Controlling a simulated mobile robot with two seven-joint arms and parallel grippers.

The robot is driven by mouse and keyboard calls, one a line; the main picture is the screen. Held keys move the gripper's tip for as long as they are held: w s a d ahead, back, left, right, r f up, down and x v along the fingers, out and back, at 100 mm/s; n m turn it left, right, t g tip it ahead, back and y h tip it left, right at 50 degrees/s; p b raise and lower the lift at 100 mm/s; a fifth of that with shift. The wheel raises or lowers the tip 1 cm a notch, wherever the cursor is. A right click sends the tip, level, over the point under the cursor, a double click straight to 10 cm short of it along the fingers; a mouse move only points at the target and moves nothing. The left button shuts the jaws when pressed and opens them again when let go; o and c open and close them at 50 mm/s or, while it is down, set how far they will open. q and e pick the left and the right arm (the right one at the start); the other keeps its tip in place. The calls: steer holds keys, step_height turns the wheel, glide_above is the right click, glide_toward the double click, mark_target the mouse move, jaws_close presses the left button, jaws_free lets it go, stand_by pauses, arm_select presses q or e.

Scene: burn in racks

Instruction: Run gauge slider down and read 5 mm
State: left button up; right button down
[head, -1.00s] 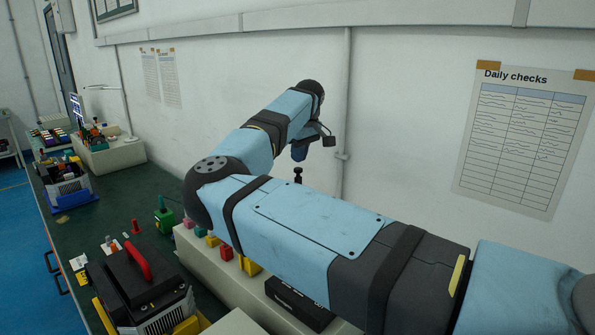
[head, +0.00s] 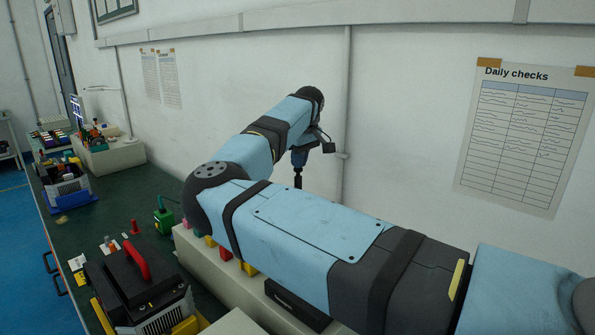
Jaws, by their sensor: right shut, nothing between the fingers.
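My right arm crosses the head view from the lower right and bends back toward the wall. My right gripper (head: 299,158) hangs at its far end, small and partly hidden, and is shut and empty. Just below it stands a slim black post with a knob (head: 298,181), which may be the gauge slider. The gripper tip meets or overlaps the post's top in the picture; I cannot tell if they touch. The post's lower part is hidden behind my arm, and no scale or reading shows. My left gripper is not in view.
A beige rack unit (head: 205,262) with coloured blocks and a black box (head: 297,305) lies beneath my arm. A black case with a red handle (head: 137,262) and a green block (head: 164,219) stand on the dark green bench (head: 110,205). The wall is close behind.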

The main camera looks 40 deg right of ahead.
mark_target(299, 176)
steer(key=shift+f+b, duration=1.5)
steer(key=shift+f, duration=1.1)
steer(key=shift+r+p, duration=2.5)
steer(key=shift+r, duration=2.6)
